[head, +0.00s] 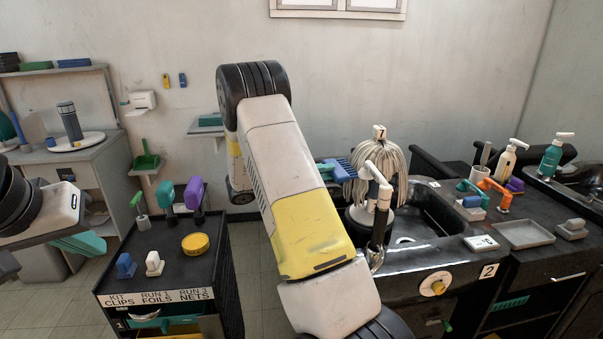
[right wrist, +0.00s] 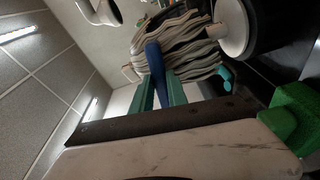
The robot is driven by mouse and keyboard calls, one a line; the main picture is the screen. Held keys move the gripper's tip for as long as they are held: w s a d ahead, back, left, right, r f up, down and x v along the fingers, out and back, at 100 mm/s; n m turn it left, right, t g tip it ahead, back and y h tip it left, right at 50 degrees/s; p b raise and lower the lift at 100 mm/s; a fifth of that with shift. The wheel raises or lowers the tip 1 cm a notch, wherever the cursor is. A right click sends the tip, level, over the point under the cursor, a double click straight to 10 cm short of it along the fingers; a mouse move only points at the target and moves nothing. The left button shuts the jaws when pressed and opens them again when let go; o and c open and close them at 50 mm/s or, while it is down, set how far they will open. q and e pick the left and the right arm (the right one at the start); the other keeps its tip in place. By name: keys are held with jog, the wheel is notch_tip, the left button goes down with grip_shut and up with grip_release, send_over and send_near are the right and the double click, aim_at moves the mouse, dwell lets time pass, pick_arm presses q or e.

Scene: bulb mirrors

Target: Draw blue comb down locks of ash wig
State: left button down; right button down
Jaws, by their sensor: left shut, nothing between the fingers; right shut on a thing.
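The ash wig (head: 381,158) sits on a stand at the black basin, with a tag reading 7 on top. Its pale locks also fill the upper part of the right wrist view (right wrist: 185,48). The blue comb (head: 343,170) is at the left side of the locks; whether its teeth are in them I cannot tell. My right gripper (head: 325,170) is shut on the comb's handle (right wrist: 155,68), between its green fingers (right wrist: 162,95). My left gripper (head: 82,243) is low at the far left, shut and empty, away from the wig.
A white-headed tap (head: 378,185) stands just in front of the wig. The basin (head: 425,235) carries a tag reading 2. Bottles (head: 552,155), clips and a grey tray (head: 524,234) crowd the right counter. A black trolley (head: 165,262) holds brushes, clips and a yellow tin (head: 195,243).

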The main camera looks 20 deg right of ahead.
jog(key=shift+d, duration=0.1)
jog(key=shift+f, duration=0.95)
jog(key=shift+s+a+f, duration=0.1)
jog(key=shift+a+f, duration=0.15)
jog(key=shift+f, duration=0.75)
jog(key=shift+f, duration=0.95)
